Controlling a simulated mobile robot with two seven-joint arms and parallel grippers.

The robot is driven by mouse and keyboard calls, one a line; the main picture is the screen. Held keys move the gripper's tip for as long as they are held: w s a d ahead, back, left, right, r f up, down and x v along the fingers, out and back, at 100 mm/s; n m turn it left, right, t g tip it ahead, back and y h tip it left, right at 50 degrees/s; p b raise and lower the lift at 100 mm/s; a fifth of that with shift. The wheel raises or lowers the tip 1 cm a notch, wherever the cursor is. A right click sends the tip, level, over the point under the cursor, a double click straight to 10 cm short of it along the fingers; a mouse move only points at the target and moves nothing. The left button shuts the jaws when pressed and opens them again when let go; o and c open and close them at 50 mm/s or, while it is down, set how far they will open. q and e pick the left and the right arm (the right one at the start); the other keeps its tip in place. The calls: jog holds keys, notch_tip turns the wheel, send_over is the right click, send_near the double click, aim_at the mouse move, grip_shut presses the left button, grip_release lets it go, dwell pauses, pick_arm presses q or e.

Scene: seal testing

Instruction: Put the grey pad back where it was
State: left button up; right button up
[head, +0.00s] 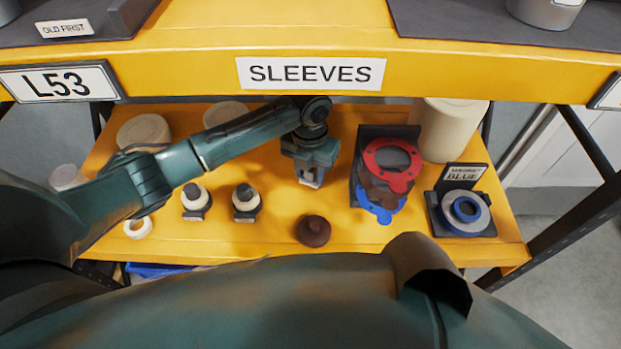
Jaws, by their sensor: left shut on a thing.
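My left gripper (312,180) reaches over the middle of the yellow shelf, pointing down, between the white-capped pieces and the gasket stand. Its fingers are shut on a small pale grey piece, mostly hidden between them. It looks like the grey pad, but its full shape does not show. I cannot tell whether it touches the shelf. My right gripper is out of view.
A dark stand (357,185) holds red, brown and blue gaskets. A brown knob (313,231) stands in front. The "SLEEVES" shelf edge (440,70) hangs above.

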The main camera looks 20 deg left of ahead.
aim_at(310, 182)
pick_arm(q)
notch_tip(310, 182, down, 4)
jog(key=shift+r, duration=0.1)
jog(key=o, duration=1)
jog(key=shift+c, duration=0.2)
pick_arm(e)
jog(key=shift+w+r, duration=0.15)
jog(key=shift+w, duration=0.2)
